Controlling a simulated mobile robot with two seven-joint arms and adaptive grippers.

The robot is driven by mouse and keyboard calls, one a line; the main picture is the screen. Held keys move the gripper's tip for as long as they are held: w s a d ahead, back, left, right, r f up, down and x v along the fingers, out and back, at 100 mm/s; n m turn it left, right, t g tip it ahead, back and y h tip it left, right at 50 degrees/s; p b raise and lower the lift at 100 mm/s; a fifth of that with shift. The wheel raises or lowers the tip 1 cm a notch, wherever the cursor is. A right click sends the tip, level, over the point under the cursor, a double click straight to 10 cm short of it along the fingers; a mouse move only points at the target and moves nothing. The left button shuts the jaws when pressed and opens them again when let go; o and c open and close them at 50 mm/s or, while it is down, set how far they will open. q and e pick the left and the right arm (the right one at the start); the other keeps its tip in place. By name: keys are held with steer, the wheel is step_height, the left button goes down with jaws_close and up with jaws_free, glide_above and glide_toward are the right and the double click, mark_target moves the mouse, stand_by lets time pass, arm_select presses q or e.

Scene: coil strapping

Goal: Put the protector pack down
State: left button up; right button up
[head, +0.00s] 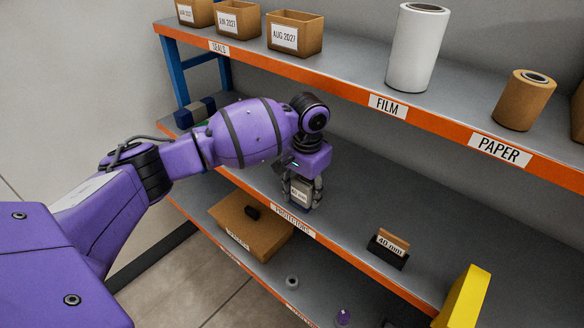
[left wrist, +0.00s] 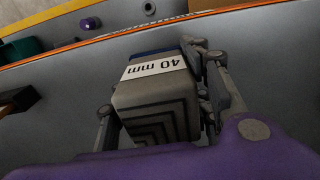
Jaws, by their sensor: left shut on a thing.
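The protector pack (head: 300,192) is a grey block of stacked angled pieces with a white label. In the left wrist view the pack (left wrist: 158,106) shows the label "40 mm" and its nested V-shaped end. My left gripper (head: 303,188) is shut on it, one finger on each side, pointing down over the middle shelf (head: 345,195) just behind the "PROTECTORS" label (head: 293,220). I cannot tell whether the pack touches the shelf. My right gripper is not in view.
A dark holder with a brown "40 mm" card (head: 390,247) stands to the right on the middle shelf, with bare shelf between. The top shelf holds cartons (head: 295,33), a white film roll (head: 416,48) and a brown paper roll (head: 524,100). A cardboard box (head: 250,226) sits below.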

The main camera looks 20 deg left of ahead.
arm_select(q)
steer(key=shift+r, duration=0.2)
steer(key=shift+f, duration=0.15)
steer(key=o, duration=1.3)
steer(key=shift+o, duration=0.2)
step_height(320, 180, up, 12)
steer(key=shift+r+p, duration=0.15)
steer(key=shift+p, duration=0.15)
